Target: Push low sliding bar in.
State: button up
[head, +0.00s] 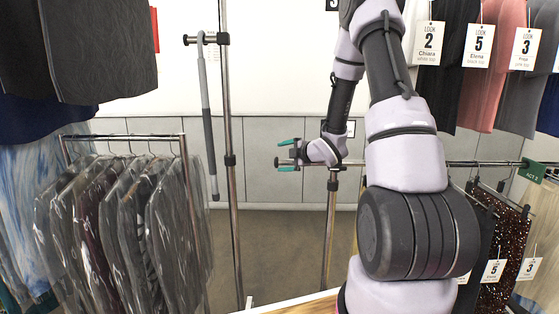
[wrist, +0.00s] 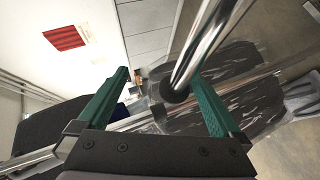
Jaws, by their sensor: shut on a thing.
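The low sliding bar (head: 460,163) is a chrome tube running level from the right-hand rack to the left, past a short upright post. In the wrist view, a chrome tube (wrist: 205,45), which looks like this bar, comes in from the top right and finishes in a black end between the fingers. My gripper (head: 287,157) is at the bar's left end, with its teal fingers pointing left. It is shut on the bar, although the fingertips stand well apart. Finger contact is hard to see, and my wrist hides part of the bar.
A rack of plastic-covered garments (head: 120,230) stands at left. A tall chrome post (head: 230,190) with a grey hanging rod (head: 207,120) stands just left of my gripper. Tagged clothes hang at right, with a green sign (head: 533,170) at the right rack. Bare floor shows between the posts.

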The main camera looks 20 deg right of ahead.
jog(key=r, duration=0.2)
jog(key=w+a+r+n+t+y, duration=0.1)
jog(key=r, duration=0.2)
jog(key=a+r+n+y, duration=0.1)
jog(key=r, duration=0.2)
jog(key=shift+w+a+t, duration=0.2)
jog(key=shift+a+t, duration=0.05)
jog(key=shift+t, duration=0.15)
jog(key=f, duration=0.2)
jog(key=s+d+f+m+g+h, duration=0.1)
jog(key=f, duration=0.1)
jog(key=s+d+f+m+h, duration=0.1)
jog(key=f, duration=0.1)
jog(key=shift+d+f+g, duration=0.25)
jog(key=shift+g, duration=0.05)
jog(key=shift+d, duration=0.15)
jog(key=s+d+r, duration=0.1)
jog(key=s+d, duration=0.4)
jog(key=s, duration=0.6)
jog(key=shift+s+d, duration=0.15)
jog(key=shift+d, duration=0.2)
